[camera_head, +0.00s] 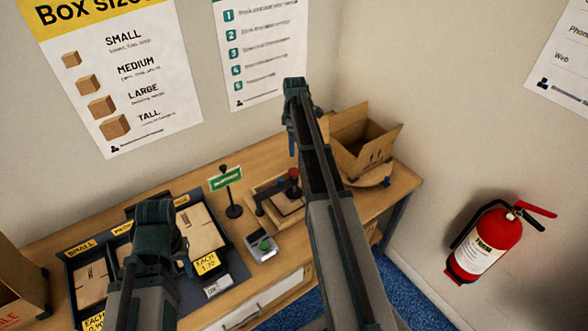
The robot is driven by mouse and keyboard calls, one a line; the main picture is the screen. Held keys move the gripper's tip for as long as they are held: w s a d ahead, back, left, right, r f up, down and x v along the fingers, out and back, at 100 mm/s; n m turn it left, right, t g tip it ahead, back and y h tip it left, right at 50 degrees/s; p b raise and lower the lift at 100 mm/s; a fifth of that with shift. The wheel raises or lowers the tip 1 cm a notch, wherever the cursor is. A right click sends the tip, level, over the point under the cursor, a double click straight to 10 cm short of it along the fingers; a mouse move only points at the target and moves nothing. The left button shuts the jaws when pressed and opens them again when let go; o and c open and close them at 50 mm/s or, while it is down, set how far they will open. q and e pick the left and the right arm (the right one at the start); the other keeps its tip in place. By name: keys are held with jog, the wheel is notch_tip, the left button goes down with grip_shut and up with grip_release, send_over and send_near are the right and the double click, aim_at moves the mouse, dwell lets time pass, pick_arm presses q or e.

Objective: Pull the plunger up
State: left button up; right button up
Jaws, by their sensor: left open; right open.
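A small press-like device (262,207) stands on the wooden table. A red knob (293,174) tops a dark part of it and looks like the plunger, with a flat carton piece (289,203) beneath. My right gripper (296,95) is open and appears above and behind the device in the picture. Its arm crosses just right of the red knob and hides part of that area. My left gripper (155,215) is open over the carton tray at the left, apart from the device. Its fingertips are hard to make out.
A dark tray (247,272) holds flat cartons with yellow labels. A green sign on a stand (225,180) and a small grey device with a green top (262,248) stand near the press. An open carton (362,148) sits behind right. A fire extinguisher (490,240) hangs on the right wall.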

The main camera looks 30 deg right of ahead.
aim_at(294, 171)
notch_tip(294, 171, down, 14)
jog(key=b, duration=1.3)
jog(key=shift+b, duration=0.35)
jog(key=shift+r, duration=0.1)
jog(key=shift+c, duration=0.2)
grip_shut()
